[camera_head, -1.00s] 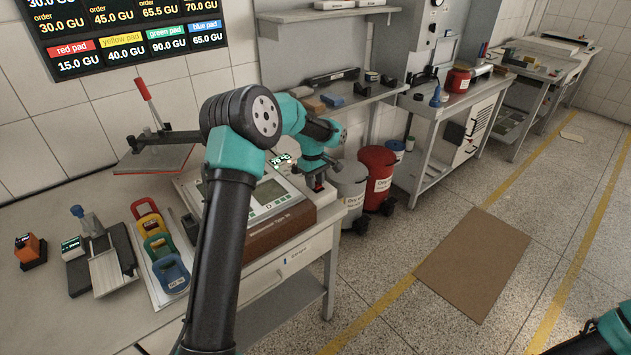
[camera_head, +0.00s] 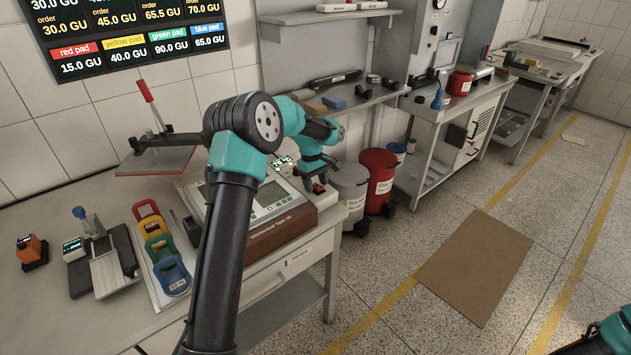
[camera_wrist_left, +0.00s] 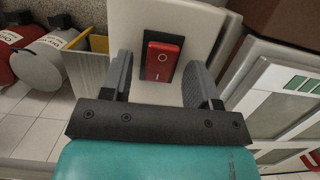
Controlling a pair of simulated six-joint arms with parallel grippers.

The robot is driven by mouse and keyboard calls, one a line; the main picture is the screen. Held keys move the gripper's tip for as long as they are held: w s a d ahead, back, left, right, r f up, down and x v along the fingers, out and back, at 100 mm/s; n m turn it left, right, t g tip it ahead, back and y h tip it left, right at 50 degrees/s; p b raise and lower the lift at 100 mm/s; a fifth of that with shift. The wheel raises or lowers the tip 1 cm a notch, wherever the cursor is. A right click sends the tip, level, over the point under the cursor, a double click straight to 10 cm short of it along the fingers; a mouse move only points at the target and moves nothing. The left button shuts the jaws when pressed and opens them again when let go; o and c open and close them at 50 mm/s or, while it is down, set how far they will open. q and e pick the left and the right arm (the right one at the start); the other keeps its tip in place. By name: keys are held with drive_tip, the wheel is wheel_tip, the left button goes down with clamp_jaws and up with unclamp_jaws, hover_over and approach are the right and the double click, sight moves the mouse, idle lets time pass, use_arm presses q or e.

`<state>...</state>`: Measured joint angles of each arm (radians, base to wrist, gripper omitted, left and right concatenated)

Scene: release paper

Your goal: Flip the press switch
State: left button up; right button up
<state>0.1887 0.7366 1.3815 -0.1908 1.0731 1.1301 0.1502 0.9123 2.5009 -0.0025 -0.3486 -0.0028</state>
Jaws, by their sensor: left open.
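The press switch (camera_wrist_left: 163,60) is a red rocker in a black frame on a pale housing, with a circle mark on its upper part. In the left wrist view it lies between the fingers of my left gripper (camera_wrist_left: 160,78). The fingers are open and spread to either side of it. I cannot tell whether they touch the housing. In the head view my left gripper (camera_head: 319,184) is at the right end of the beige device (camera_head: 275,208). A small red spot of the switch shows there under it. Only part of my right arm shows, at the lower right.
Grey and red bins (camera_head: 377,178) stand on the floor right of the table. A shelf (camera_head: 335,108) with tools is behind the arm.

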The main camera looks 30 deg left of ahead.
use_arm(q)
drive_tip(key=v, duration=1.7)
drive_tip(key=shift+r, duration=0.25)
drive_tip(key=shift+a, duration=0.1)
